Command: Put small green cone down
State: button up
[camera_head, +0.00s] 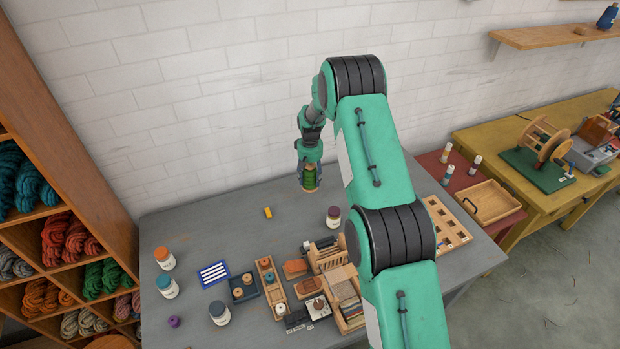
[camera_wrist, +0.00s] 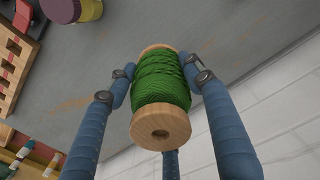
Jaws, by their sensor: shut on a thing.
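The small green cone (camera_head: 309,178) shows as green yarn wound on a wooden spool. In the wrist view the cone (camera_wrist: 161,78) sits between the fingers, with its round wooden end and centre hole facing the camera. My gripper (camera_head: 308,170) is shut on it, with blue fingers on both sides of the yarn in the wrist view (camera_wrist: 158,85). The gripper holds the cone near the back edge of the grey table (camera_head: 230,225), close to the white brick wall. In the head view it appears above the table, but the exact height is hard to tell.
A yellow block (camera_head: 268,212) lies left of the cone on bare table. A purple-lidded jar (camera_head: 333,217) stands to its front right. Jars, trays and wooden holders crowd the table's front. A shelf of skeins (camera_head: 85,190) stands at the left. The table's back left is clear.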

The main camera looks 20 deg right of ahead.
jog(key=shift+a, duration=0.15)
jog(key=s+a+f+n+b, duration=0.1)
jog(key=s+a+n, duration=0.2)
jog(key=a, duration=1)
jog(key=s+a+f+n+b, duration=0.1)
jog(key=s+a+f+n, duration=0.1)
jog(key=s+a, duration=0.5)
jog(key=s+a+f+n, duration=0.1)
jog(key=s+a+n, duration=0.3)
jog(key=a, duration=1.5)
jog(key=shift+s+f+b, duration=0.4)
jog(key=shift+s, duration=0.2)
jog(key=w+a, duration=0.1)
jog(key=w, duration=0.4)
jog(key=w+a+f, duration=0.1)
jog(key=w+a, duration=0.1)
jog(key=w, duration=0.3)
jog(key=w+a, duration=0.1)
jog(key=w, duration=0.4)
jog(key=shift+w+a+f, duration=0.15)
jog(key=shift+a+f, duration=0.1)
jog(key=shift+a, duration=0.1)
jog(key=shift+f, duration=0.1)
jog(key=shift+f, duration=1.65)
jog(key=shift+f+b, duration=0.1)
jog(key=shift+b, duration=0.2)
